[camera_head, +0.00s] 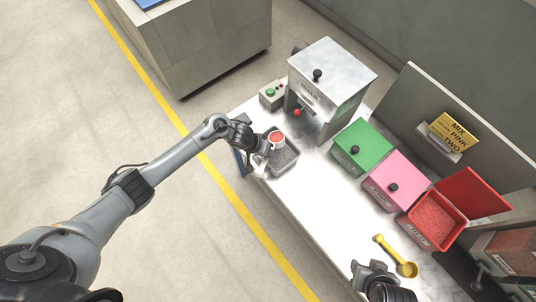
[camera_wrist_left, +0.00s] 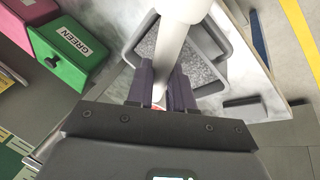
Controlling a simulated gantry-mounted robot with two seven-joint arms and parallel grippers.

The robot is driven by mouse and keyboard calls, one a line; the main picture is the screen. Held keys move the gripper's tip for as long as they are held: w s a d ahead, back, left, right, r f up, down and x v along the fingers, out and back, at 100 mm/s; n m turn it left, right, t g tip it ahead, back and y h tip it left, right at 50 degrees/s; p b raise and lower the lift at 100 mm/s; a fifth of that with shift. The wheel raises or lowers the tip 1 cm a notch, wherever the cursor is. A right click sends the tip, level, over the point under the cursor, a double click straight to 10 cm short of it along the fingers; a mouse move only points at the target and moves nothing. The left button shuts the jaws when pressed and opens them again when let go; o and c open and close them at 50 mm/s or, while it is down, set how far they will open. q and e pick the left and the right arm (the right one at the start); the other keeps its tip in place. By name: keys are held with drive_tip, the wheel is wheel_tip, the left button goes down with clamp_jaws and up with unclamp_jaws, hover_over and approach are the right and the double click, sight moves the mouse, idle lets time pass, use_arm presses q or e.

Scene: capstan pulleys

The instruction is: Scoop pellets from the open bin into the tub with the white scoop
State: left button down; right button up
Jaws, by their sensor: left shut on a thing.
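My left gripper (camera_head: 262,147) is shut on the white scoop (camera_wrist_left: 172,42), whose handle runs between the fingers in the left wrist view. In the head view the scoop's round cup (camera_head: 277,137) shows red pellets inside and is over the back of the grey tub (camera_head: 296,162). The tub (camera_wrist_left: 222,84) has a speckled grey inside. The open bin (camera_head: 411,228) is red, holds red pellets and has its red lid (camera_head: 478,195) swung back. My right gripper (camera_head: 368,275) is at the bottom of the head view; its fingers are unclear.
A closed green bin (camera_head: 366,142) and a closed pink bin (camera_head: 402,172) stand between the tub and the red bin. A yellow scoop (camera_head: 400,258) lies near the front right. A metal hopper (camera_head: 333,75) and a button box (camera_head: 272,95) stand behind the tub. A yellow sign (camera_head: 454,132) leans behind.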

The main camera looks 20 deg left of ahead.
use_arm(q)
drive_tip(key=shift+s+a+f+n+t+h+b, duration=0.2)
drive_tip(key=shift+n+t+h+b, duration=0.7)
drive_tip(key=shift+h+b, duration=1.55)
drive_tip(key=shift+w+a+f+n+t+h+b, duration=0.15)
drive_tip(key=shift+f+n+t+h+b, duration=0.5)
drive_tip(key=shift+h+b, duration=1.8)
drive_tip(key=shift+s+a+f+n+t+h+b, duration=0.15)
drive_tip(key=shift+n+t+h+b, duration=0.7)
drive_tip(key=shift+n+h+b, duration=1.1)
drive_tip(key=shift+r+m+b, duration=0.15)
drive_tip(key=shift+m+b, duration=0.35)
drive_tip(key=shift+b, duration=0.3)
